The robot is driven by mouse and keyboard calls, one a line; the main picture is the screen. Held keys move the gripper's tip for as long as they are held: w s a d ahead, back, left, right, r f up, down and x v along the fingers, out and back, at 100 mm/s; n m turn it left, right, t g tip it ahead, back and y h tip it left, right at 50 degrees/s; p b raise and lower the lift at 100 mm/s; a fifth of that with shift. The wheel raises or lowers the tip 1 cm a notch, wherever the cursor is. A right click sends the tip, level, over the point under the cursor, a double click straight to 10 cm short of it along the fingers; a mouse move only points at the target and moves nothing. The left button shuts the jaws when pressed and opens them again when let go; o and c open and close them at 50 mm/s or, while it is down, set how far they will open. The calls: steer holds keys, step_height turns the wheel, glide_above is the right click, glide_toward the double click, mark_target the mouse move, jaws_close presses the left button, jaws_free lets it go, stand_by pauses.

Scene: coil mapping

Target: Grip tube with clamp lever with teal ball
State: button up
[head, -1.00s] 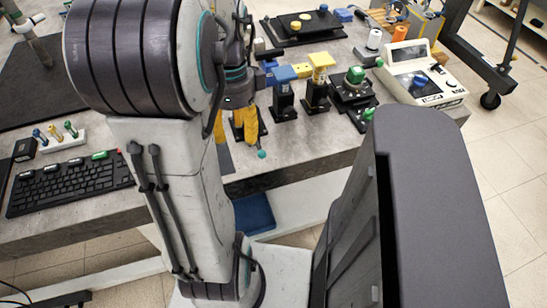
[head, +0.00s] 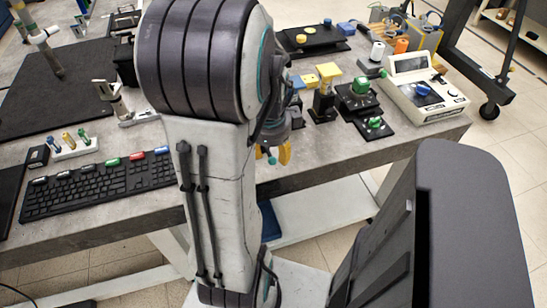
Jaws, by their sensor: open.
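A small teal ball (head: 272,160) shows just right of my arm, at the table's front edge. The tube and clamp lever it belongs to are mostly hidden behind my arm. My gripper (head: 276,153) is open, with its yellow fingers pointing down close around the teal ball. Much of the gripper is behind my arm link, so I cannot tell whether it touches the tube.
Yellow- and blue-topped stands (head: 325,90) and green-knobbed devices (head: 360,90) stand right of my gripper. A white meter (head: 425,90) sits at the right end. A keyboard (head: 100,187), a small switch block (head: 73,147) and a metal clamp piece (head: 120,105) lie left.

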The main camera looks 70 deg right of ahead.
mark_target(274, 159)
steer(key=shift+d+f+p, duration=0.25)
steer(key=shift+f+p, duration=0.05)
steer(key=shift+f, duration=0.9)
steer(key=shift+d+f+p, duration=0.2)
steer(key=shift+f+p, duration=0.05)
steer(key=shift+f, duration=0.95)
steer(key=shift+c, duration=0.4)
jaws_close()
